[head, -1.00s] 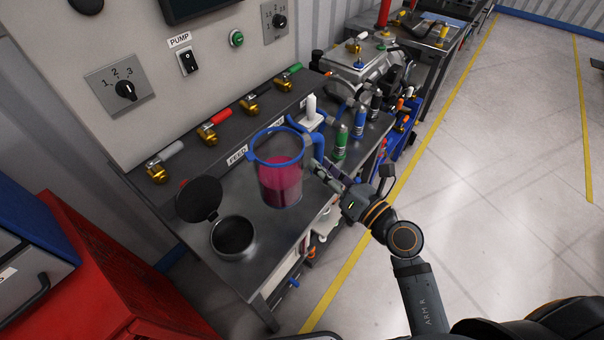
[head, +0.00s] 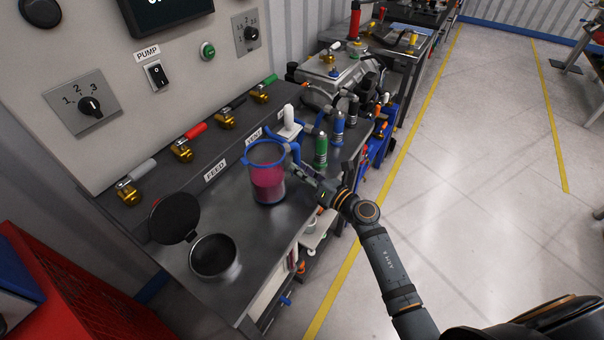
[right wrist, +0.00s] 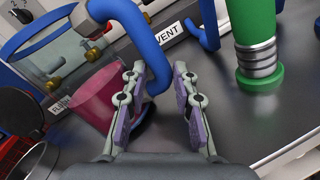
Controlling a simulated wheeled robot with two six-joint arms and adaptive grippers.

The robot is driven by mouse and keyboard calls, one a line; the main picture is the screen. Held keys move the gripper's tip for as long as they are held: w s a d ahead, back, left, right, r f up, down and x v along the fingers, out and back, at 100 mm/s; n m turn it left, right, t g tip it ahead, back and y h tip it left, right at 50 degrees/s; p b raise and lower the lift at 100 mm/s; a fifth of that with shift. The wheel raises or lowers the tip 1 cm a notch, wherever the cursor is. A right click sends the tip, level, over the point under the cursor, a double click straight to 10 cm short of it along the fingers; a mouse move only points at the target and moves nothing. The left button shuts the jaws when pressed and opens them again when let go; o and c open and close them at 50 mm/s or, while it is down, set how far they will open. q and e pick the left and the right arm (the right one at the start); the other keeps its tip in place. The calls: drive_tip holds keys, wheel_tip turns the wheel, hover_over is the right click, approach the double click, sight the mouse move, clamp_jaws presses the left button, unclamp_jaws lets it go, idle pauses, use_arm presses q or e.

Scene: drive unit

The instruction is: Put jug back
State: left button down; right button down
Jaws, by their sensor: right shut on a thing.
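The jug (head: 267,180) is clear with a blue rim and blue handle, and holds pink liquid. It is upright at the bench, in front of the VENT label; I cannot tell whether its base touches the top. My right gripper (head: 308,175) is at the handle on the jug's right side. In the right wrist view the blue handle (right wrist: 152,72) passes between the two fingers (right wrist: 168,100), which are shut on its lower part. The jug's body (right wrist: 90,100) shows at left there. My left gripper is not in view.
An open pot (head: 214,257) with its lid raised stands at the bench's near end. Green (head: 320,150) and blue (head: 337,128) cylinders stand right of the jug, near a white fixture (head: 289,124). Valves line the back ledge. Bare bench top (head: 240,215) lies between pot and jug.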

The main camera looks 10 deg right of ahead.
drive_tip(key=shift+f, duration=0.2)
drive_tip(key=shift+f, duration=0.15)
drive_tip(key=c, duration=1)
unclamp_jaws()
drive_tip(key=shift+f, duration=0.1)
drive_tip(key=shift+c, duration=0.2)
